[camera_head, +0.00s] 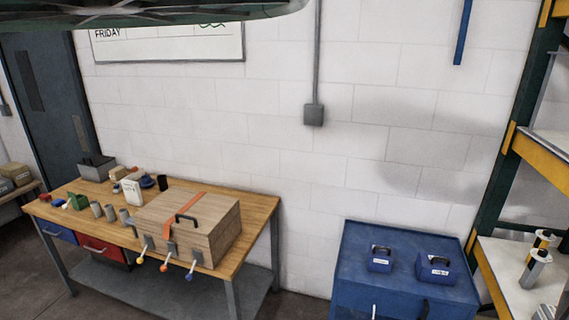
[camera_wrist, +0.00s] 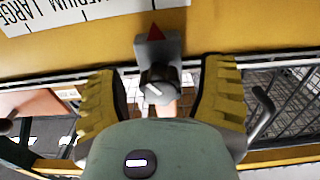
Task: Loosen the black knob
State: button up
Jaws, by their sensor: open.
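The black knob (camera_wrist: 157,92) shows in the middle of the wrist view, with a pale line across its face. It sits at the lower end of a grey bracket (camera_wrist: 154,50) with a red triangle, in front of a yellow panel (camera_wrist: 225,35). My gripper (camera_wrist: 162,82) is open, with one yellow ribbed finger to the left of the knob and one to the right. Gaps show between the knob and both fingers. How far the knob lies in depth from the fingertips I cannot tell. I cannot make out the knob or my gripper in the head view.
A printed scale (camera_wrist: 60,12) is on the yellow panel, and dark bars (camera_wrist: 285,95) are at the right. In the head view, a wooden workbench (camera_head: 262,205) bears a wooden box (camera_head: 222,232). A blue cabinet (camera_head: 350,262) stands right, near shelving (camera_head: 492,200).

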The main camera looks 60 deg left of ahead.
jog(key=shift+c, duration=0.3)
jog(key=c, duration=1.1)
